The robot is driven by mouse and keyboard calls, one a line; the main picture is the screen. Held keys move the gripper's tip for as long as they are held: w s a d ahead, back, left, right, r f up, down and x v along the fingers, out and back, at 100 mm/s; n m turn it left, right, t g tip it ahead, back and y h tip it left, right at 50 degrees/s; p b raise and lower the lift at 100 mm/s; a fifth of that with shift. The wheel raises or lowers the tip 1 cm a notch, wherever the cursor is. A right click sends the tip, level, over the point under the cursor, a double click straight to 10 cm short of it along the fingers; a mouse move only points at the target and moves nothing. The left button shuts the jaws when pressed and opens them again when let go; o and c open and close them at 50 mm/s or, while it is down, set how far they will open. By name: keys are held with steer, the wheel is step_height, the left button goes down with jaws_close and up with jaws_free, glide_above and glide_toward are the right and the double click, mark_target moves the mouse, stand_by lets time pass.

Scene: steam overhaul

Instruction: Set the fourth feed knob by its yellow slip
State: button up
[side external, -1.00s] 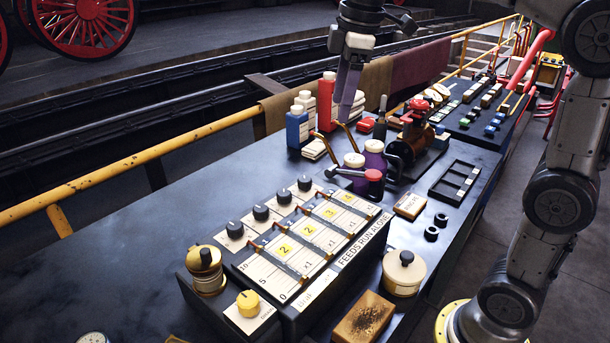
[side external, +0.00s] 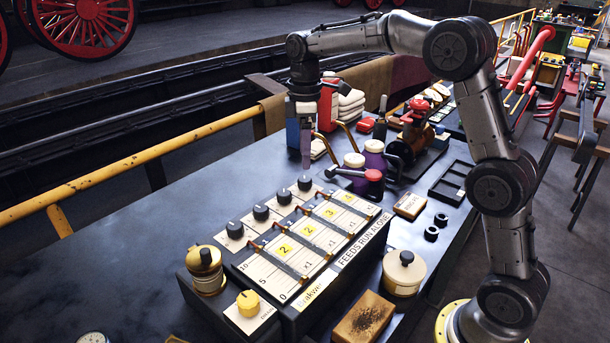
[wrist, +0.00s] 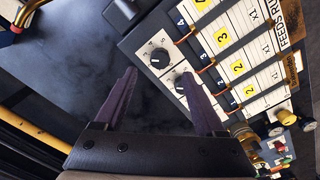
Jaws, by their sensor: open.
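The feed panel (side external: 300,296) stands on the dark bench with a row of black knobs along its far left edge. The fourth knob (side external: 305,183) is the farthest in the side view and shows in the wrist view (wrist: 160,57) with a white pointer mark. Its yellow slip (side external: 347,197) lies on its strip; I cannot read its digit surely. The third knob (wrist: 182,82) is beside it, close to the right finger. My gripper (side external: 306,163) is open, pointing down above the fourth knob and apart from it. In the wrist view its fingertips (wrist: 158,73) frame that knob.
Blue (side external: 298,130) and red (side external: 327,105) containers stand behind my gripper. A brass pot (side external: 205,270) and a yellow knob (side external: 249,303) are at the near end. Bench left of the panel is clear.

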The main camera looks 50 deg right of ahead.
mark_target(305, 179)
step_height(305, 179, down, 7)
steer(key=shift+r, duration=0.1)
stand_by(0.3)
jaws_close()
